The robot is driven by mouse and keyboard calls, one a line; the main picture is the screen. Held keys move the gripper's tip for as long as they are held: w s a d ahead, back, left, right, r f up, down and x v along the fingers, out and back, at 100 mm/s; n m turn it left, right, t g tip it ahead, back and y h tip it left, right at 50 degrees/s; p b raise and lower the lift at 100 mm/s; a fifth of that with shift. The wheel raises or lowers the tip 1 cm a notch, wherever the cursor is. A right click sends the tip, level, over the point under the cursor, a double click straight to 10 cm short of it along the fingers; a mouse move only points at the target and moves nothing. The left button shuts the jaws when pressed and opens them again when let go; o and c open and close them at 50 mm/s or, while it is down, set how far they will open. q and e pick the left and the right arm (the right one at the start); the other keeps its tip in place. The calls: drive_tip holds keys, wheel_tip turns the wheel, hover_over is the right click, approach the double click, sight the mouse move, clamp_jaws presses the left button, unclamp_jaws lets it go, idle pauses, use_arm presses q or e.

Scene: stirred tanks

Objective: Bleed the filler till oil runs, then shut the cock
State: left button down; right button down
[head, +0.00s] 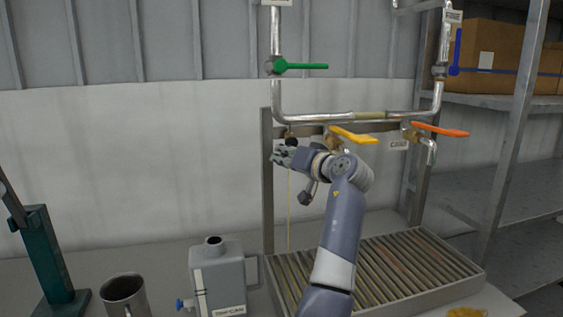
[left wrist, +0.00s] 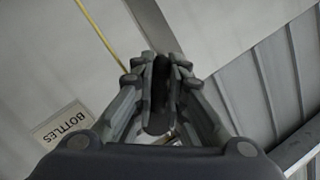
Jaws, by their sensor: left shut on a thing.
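My left gripper (head: 284,155) is at the left end of the low pipe run. It is shut on a small black handle (head: 291,142), most of which the fingers hide. In the left wrist view the fingers (left wrist: 158,75) close around a dark piece. A thin yellow stream of oil (head: 289,215) falls straight down below the gripper to the left side of the slatted tray (head: 452,284). The stream also shows in the left wrist view (left wrist: 98,30). My right gripper is not in view.
Yellow (head: 353,135) and orange (head: 440,129) lever handles are to the right on the pipes. A green lever (head: 305,66) is above, a blue one (head: 456,50) at upper right. A grey can (head: 220,280) and metal mug (head: 123,290) stand left of the tray.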

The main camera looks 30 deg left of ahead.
use_arm(q)
drive_tip(key=shift+f+n, duration=0.1)
drive_tip(key=shift+n, duration=0.2)
drive_tip(key=c, duration=1.6)
unclamp_jaws()
drive_tip(key=shift+w+a, duration=0.1)
drive_tip(key=shift+a, duration=0.05)
drive_tip(key=v, duration=0.7)
drive_tip(key=shift+d, duration=0.25)
